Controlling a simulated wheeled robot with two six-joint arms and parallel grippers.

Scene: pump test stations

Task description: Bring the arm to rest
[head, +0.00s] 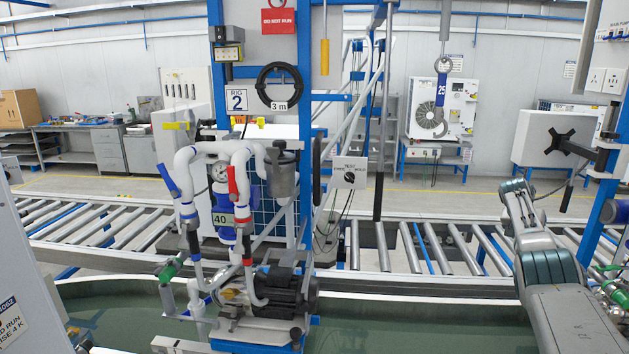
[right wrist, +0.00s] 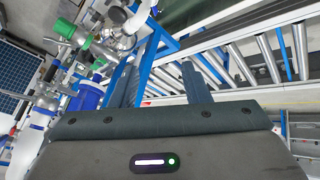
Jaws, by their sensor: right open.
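My right arm (head: 548,265) comes in at the lower right of the head view and reaches up over the roller conveyor at the right. Its gripper fingers are hard to make out there. In the right wrist view my right gripper (right wrist: 160,82) has its two dark fingers apart, with nothing held between them. Beyond the fingers are a blue frame post and the conveyor rollers. My left gripper is not in view.
A pump rig (head: 240,220) with white pipes, a red-handled valve and a motor (head: 285,290) stands left of centre. A roller conveyor (head: 420,245) runs behind it. Valves and fittings (right wrist: 85,50) are left of the right gripper. A blue post (head: 608,170) stands beside the right arm.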

